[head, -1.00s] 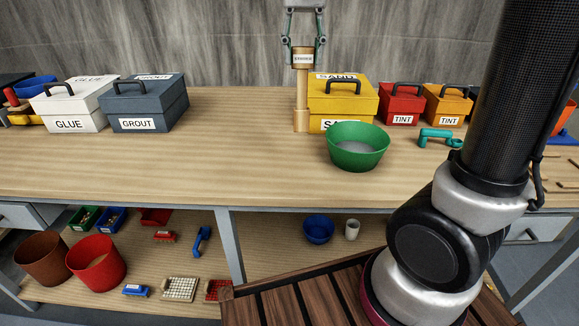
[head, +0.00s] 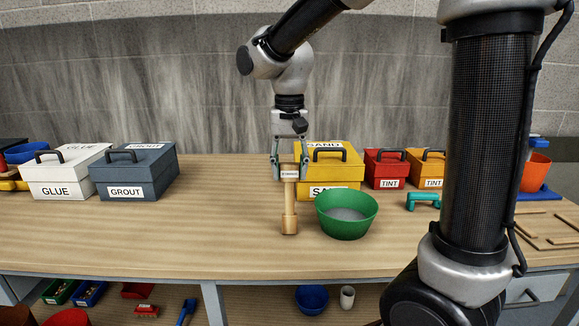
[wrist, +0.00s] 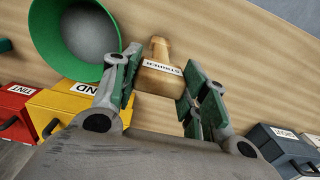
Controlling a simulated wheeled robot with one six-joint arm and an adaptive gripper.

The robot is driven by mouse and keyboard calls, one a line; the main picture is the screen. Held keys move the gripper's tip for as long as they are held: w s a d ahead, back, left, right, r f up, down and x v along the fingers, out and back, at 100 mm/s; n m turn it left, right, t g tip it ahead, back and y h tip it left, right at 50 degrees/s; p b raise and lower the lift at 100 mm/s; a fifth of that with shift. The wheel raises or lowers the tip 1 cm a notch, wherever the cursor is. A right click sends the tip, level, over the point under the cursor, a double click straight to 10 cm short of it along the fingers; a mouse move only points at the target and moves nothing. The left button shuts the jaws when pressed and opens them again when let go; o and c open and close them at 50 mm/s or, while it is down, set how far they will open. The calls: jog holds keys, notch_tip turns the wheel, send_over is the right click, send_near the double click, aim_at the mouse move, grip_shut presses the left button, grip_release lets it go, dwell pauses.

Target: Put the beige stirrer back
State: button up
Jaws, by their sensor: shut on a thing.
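The beige stirrer (head: 289,207) has a labelled block-like top and a thicker lower end. It hangs upright below my gripper (head: 290,172), which is shut on its top. In the wrist view the stirrer (wrist: 157,72) sits between the two green-padded fingers, its label readable. Its lower end appears close to the wooden bench top; I cannot tell whether it touches. The green bowl (head: 346,225), with grey contents, stands just right of the stirrer. The yellow SAND box (head: 344,177) is behind them.
The white GLUE box (head: 58,173) and grey GROUT box (head: 135,172) stand at the left. Red (head: 386,169) and orange (head: 428,166) TINT boxes and a teal tool (head: 423,201) are at the right. The bench (head: 200,220) is clear left of the stirrer.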

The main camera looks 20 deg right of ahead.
jog(key=shift+f, duration=0.1)
jog(key=o, duration=1.1)
notch_tip(320, 180, up, 12)
jog(key=s+d+f+n+t, duration=0.1)
jog(key=s+d+f+t, duration=0.1)
jog(key=s+d+f, duration=0.2)
jog(key=s+d+f+n+t, duration=0.2)
jog(key=s+d+f, duration=0.3)
jog(key=s+d, duration=0.6)
jog(key=s, duration=0.4)
jog(key=shift+f+n, duration=0.25)
jog(key=shift+n, duration=0.05)
